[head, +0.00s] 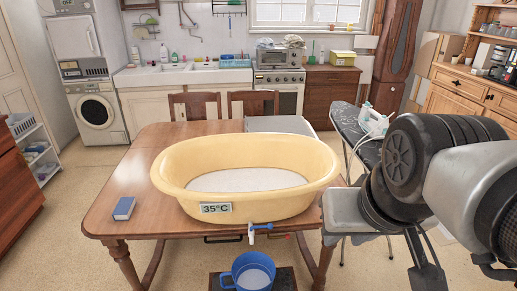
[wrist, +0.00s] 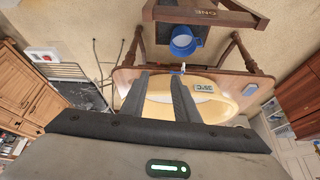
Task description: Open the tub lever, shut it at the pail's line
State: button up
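The pale yellow tub (head: 310,190) stands on the wooden table with whitish liquid in it and a "35°C" label on its front. A small tap with a blue lever (head: 262,227) sticks out below its front rim; the tap also shows small in the wrist view (wrist: 182,68). The blue pail (head: 231,279) stands below the tap; its inside looks pale, and I cannot make out a line or level. The pail shows upside down in the wrist view (wrist: 180,49). My gripper (wrist: 158,75) is open and empty, apart from the lever; in the head view my arm is at right.
The pail rests on a dark low stand (head: 289,277). A blue book (head: 123,208) lies on the table's left side. An ironing board with an iron (head: 373,120) stands right of the table. Chairs (head: 195,104) stand behind. Floor at the left is free.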

jog(key=w+a+f+m+g+y+b, duration=0.25)
jog(key=w+f+b, duration=0.35)
jog(key=w+f, duration=0.45)
jog(key=w+a+f+m+g+y+b, duration=0.1)
jog(key=w+f+m+g+y+b, duration=0.2)
jog(key=w+f+b, duration=0.8)
jog(key=m+t+y+b, duration=0.3)
jog(key=t+y+b, duration=0.15)
jog(key=y, duration=0.55)
send_near(266, 226)
jog(key=shift+g, duration=0.5)
jog(key=b+x, duration=0.1)
jog(key=x, duration=0.2)
jog(key=b+x, duration=0.1)
jog(key=x, duration=0.2)
jog(key=w+b+x, duration=0.1)
jog(key=x, duration=0.3)
jog(key=shift+d+f, duration=0.15)
jog(key=shift+f, duration=0.05)
grip_shut()
